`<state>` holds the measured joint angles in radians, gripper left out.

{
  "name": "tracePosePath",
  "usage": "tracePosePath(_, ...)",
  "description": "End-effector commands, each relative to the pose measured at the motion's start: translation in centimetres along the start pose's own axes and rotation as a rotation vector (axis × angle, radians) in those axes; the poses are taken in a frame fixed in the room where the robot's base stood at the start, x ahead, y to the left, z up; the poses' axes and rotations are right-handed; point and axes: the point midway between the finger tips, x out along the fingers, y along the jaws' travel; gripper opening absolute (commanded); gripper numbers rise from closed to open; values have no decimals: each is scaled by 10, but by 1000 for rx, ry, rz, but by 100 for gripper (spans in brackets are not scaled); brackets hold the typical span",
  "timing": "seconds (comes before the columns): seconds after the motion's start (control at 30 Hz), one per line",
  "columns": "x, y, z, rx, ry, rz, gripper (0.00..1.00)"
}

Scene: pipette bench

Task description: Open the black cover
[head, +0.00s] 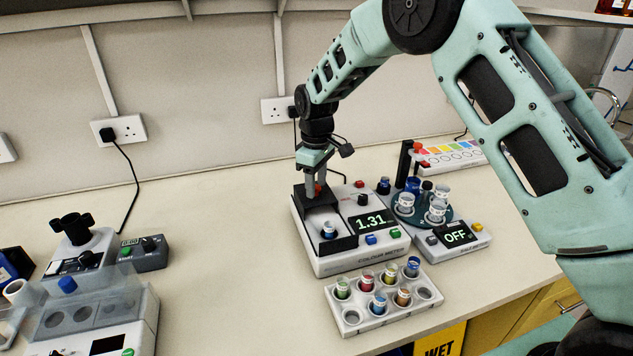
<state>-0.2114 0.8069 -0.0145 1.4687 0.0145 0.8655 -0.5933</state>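The white colour meter (358,258) stands on the bench with its display reading 1.31. On its left side is a black housing (343,244), whose front part is uncovered, so a vial with a blue band (328,231) shows inside. The black cover (314,197) seems to lie at the back of this housing; its exact outline is hard to tell against the black. My gripper (317,190) points down over the back of the housing, with a small red part showing at its fingertips. Whether the fingers are closed on that part is too small to tell.
A white rack (350,317) with several coloured vials stands in front of the meter. A round vial holder (422,216) with an OFF display is to the right. A clear-covered device (85,318) stands at left. The bench between is clear.

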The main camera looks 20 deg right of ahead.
Motion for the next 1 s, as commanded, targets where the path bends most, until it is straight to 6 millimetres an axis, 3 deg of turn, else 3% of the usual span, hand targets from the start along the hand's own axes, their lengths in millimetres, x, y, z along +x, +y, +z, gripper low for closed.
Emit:
tracePosePath(0.2, -2, 0, 0, 0, 1, 1, 45)
tracePosePath(0.37, -20, 1, -1, 0, 4, 3, 45)
tracePosePath(0.8, -120, 1, 0, 0, 4, 3, 45)
tracePosePath(1.0, -156, 1, -1, 0, 3, 1, 45)
